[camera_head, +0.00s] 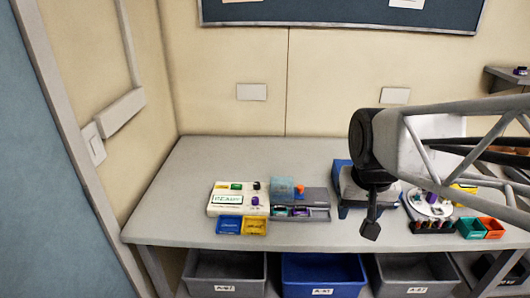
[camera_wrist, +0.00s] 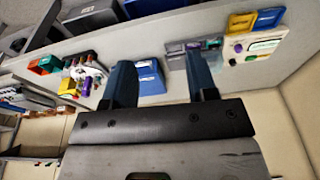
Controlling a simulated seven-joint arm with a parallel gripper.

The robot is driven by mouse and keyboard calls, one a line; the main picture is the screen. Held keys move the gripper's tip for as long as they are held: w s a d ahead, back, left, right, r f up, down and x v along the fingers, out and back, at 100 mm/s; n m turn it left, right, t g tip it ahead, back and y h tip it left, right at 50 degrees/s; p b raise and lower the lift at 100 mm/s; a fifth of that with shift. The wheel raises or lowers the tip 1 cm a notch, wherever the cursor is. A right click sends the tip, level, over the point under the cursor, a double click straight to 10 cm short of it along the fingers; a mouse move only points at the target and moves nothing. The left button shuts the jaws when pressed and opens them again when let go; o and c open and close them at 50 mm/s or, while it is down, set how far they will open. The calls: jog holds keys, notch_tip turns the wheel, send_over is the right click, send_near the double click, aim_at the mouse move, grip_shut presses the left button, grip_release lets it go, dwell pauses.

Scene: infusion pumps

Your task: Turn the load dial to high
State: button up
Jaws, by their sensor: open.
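My gripper (camera_head: 370,226) hangs over the front right part of the bench, pointing down. In the wrist view my gripper (camera_wrist: 160,66) has its two fingers wide apart with nothing held. A cream panel (camera_head: 222,210) with a green-lettered display stands on the bench's left. It carries a black knob (camera_head: 256,186) and a purple knob (camera_head: 255,200). It also shows in the wrist view (camera_wrist: 236,52). A grey device (camera_head: 318,197) with an orange knob (camera_head: 300,189) sits beside it. No label reading load is legible, so I cannot tell which knob is the load dial.
A blue-and-grey device (camera_head: 343,211) is partly behind my gripper. A round white unit (camera_head: 425,208) with colored parts stands right. Blue (camera_head: 229,225) and yellow (camera_head: 254,227) trays sit before the cream panel. The bench's (camera_head: 185,200) left end is clear.

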jog(key=w+a, duration=0.4)
jog(key=w, duration=0.7)
jog(key=m+g, duration=0.2)
send_over(257, 183)
jog(key=f, duration=1.5)
jog(key=shift+s+d, duration=0.25)
jog(key=shift+s, duration=0.05)
jog(key=shift+w+a+f, duration=0.25)
jog(key=shift+f, duration=0.1)
jog(key=shift+f, duration=3.8)
